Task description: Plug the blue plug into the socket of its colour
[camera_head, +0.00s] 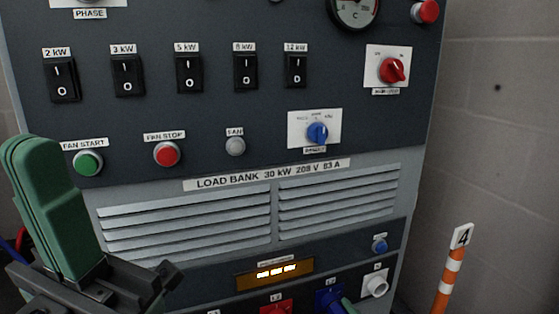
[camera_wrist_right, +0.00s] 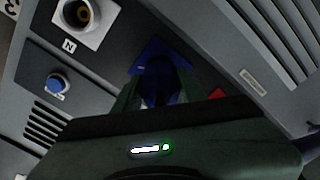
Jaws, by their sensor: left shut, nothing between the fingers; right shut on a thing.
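The blue socket (camera_head: 326,298) is low on the load bank's front, between the red and white sockets. Its blue plate (camera_wrist_right: 148,62) shows in the right wrist view. My right gripper is shut on the blue plug (camera_wrist_right: 165,90), which is in front of the blue socket and overlaps it. The plug is dark there, and I cannot tell how deep it sits. In the head view only a green bit of my right gripper (camera_head: 348,306) shows at the bottom edge. My left gripper (camera_head: 95,285) is shut and empty at the lower left, in front of the panel.
A red socket (camera_head: 276,307) is left of the blue one, and a white socket (camera_head: 375,284) marked N is right of it. A blue button (camera_head: 379,246) sits above the white socket. An orange-and-white post (camera_head: 450,270) marked 4 stands at the right.

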